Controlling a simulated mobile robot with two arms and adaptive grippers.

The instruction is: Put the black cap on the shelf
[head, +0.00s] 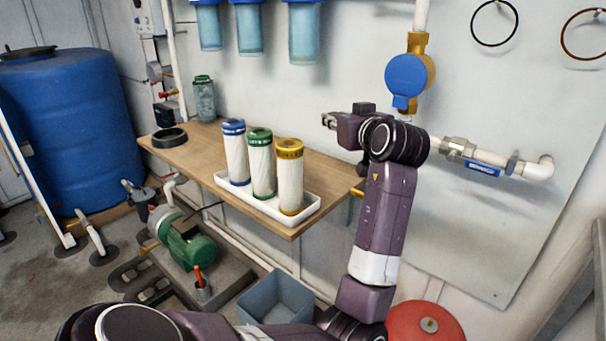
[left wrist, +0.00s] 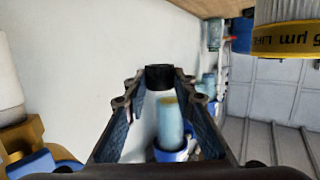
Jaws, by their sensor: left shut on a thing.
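My left gripper (head: 329,121) is raised at the right end of the wooden shelf (head: 325,172), in front of the wall, with its fingers pointing left. In the left wrist view, the fingers (left wrist: 160,85) are closed on a small black piece, which looks like the black cap (left wrist: 160,77). The cap is hard to make out in the head view. The shelf edge (left wrist: 190,8) shows at the top of the left wrist view. My right gripper is not in view.
A white tray (head: 309,206) with blue-, green- and yellow-topped filter cartridges stands on the shelf's front. A dark ring (head: 169,138) and a clear housing (head: 203,100) stand at its left end. Bare wood lies behind the tray.

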